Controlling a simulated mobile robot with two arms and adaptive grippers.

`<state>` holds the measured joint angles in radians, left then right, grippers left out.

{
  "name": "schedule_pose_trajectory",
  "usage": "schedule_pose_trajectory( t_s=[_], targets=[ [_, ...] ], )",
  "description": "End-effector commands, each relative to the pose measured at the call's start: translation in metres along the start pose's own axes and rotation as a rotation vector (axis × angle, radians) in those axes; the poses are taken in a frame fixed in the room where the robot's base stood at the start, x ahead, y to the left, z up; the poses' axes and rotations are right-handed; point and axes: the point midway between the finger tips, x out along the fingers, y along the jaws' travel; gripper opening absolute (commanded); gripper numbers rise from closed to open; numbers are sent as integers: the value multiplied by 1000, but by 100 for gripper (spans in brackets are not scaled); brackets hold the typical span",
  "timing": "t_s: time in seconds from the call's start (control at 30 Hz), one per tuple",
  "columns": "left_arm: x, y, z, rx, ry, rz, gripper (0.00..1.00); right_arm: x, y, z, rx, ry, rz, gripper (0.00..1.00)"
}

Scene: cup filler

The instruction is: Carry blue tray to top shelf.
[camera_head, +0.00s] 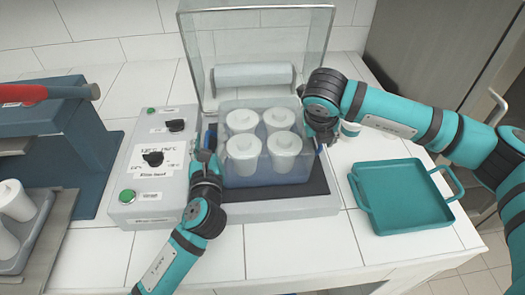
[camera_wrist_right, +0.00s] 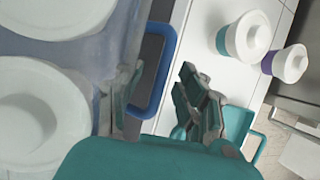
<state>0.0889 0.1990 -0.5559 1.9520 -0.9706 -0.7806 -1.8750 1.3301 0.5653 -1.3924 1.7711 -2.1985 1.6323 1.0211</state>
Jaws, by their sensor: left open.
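The blue tray (camera_head: 265,180) is a translucent, pale blue holder with several white lidded cups (camera_head: 243,155) in it. It stands on the dark pad of the machine under the raised clear lid. My left gripper (camera_head: 207,148) is open at the tray's left side; whether its fingers straddle a handle is hard to tell. My right gripper (camera_head: 322,138) is at the tray's right side. No top shelf is recognisable.
A teal tray (camera_head: 403,197) lies empty on the white tiled counter at right. Cups (camera_wrist_right: 245,35) stand on the counter behind my right gripper. A control box (camera_head: 152,165) stands left of the machine. The clear lid (camera_head: 258,50) rises behind the tray. A red-handled machine (camera_head: 50,125) is far left.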

Motion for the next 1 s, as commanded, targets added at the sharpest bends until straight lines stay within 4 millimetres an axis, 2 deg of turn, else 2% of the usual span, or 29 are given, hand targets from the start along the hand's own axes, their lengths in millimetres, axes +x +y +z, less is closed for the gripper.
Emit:
schedule_pose_trajectory(
  t_s=[0.27,0.57,0.67,1.0],
  targets=[
    [1,0,0,0,-1,0,51,1,0,0,0,1,0,38],
    [1,0,0,0,0,0,14,1,0,0,-1,1,0,2],
    [1,0,0,0,0,0,1,1,0,0,-1,1,0,0],
    [1,-1,0,2,0,-4,0,1,1,0,-3,-1,3,0]
  ],
)
